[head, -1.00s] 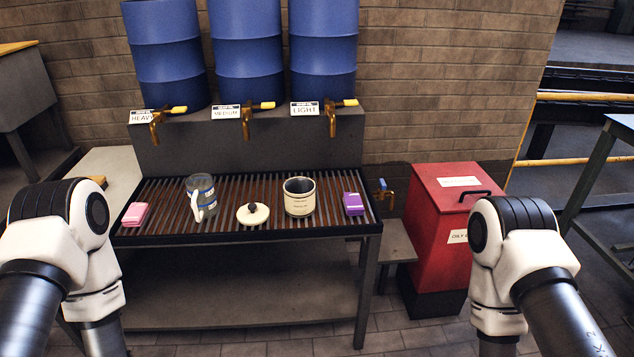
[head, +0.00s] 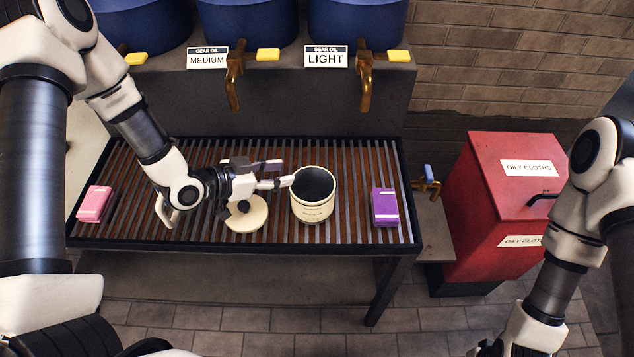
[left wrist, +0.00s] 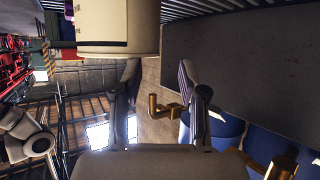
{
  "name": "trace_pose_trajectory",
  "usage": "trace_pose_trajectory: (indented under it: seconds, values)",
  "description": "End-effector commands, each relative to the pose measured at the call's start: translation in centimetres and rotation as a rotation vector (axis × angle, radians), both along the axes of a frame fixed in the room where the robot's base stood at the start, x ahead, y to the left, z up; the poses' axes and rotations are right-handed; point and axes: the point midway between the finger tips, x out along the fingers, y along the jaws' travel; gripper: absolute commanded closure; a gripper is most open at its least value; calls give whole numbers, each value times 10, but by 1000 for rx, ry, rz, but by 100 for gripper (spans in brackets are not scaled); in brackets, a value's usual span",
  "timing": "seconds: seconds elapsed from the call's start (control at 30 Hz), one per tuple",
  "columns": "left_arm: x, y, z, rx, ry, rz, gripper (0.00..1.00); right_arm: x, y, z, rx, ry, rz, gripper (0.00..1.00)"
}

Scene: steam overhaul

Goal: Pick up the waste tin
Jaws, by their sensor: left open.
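The waste tin, taken to be the cream open-topped tin (head: 313,208) with dark lettering, stands upright on the slatted rack. It also shows at the top of the left wrist view (left wrist: 115,35), cut off by the frame. My left gripper (head: 281,173) is open and empty, on the tin's left, its fingers pointing right. One fingertip is close to the tin's rim; I cannot tell whether it touches. In the left wrist view, the two fingers (left wrist: 160,85) are spread, with the tin beyond the left one. My right arm is at the lower right; its gripper is out of view.
A cream lid (head: 247,220) with a dark knob lies under my left gripper. A jug's handle (head: 163,212) shows behind my left wrist. A purple block (head: 384,207) and pink block (head: 94,203) lie at the rack's ends. Brass taps (head: 234,80) hang behind. A red bin (head: 480,190) stands right.

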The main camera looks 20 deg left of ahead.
Motion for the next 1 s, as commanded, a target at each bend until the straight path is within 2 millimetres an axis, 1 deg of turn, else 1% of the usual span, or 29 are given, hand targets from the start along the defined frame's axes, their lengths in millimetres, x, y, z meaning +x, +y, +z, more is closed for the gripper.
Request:
trace_pose_trajectory:
  seconds: [0.03, 0.17, 0.3, 0.4, 0.63, 0.67, 0.7, 0.73, 0.77, 1.0]
  values:
    - [2, -4, -5, 4, 4, -6, 58, -1, 0, 0, 0, 1, 0, 60]
    - [13, -13, -11, 4, 6, -5, 58, -1, 0, 0, 0, 1, -1, 60]
    - [30, -28, -22, 4, 6, -5, 58, 0, 0, 2, 0, 0, 0, 60]
    - [39, -36, -28, 3, 8, -3, 58, 0, 0, 2, 0, 0, 0, 60]
    - [42, -37, -29, -1, 6, 1, 58, 0, 0, 2, 0, 0, 0, 60]
    - [41, -37, -29, 0, 5, 0, 68, 0, 0, 2, 0, 0, 0, 60]
    - [42, -37, -29, 0, 5, 0, 83, 0, 0, 2, 0, 0, 0, 60]
    - [41, -37, -29, 0, 5, 0, 93, 0, 0, 2, 0, 0, 0, 60]
    - [41, -37, -29, 0, 5, 0, 100, 0, 0, 2, 0, 0, 0, 60]
    - [41, -37, -29, -1, 6, 0, 100, 0, 0, 2, 0, 0, 0, 60]
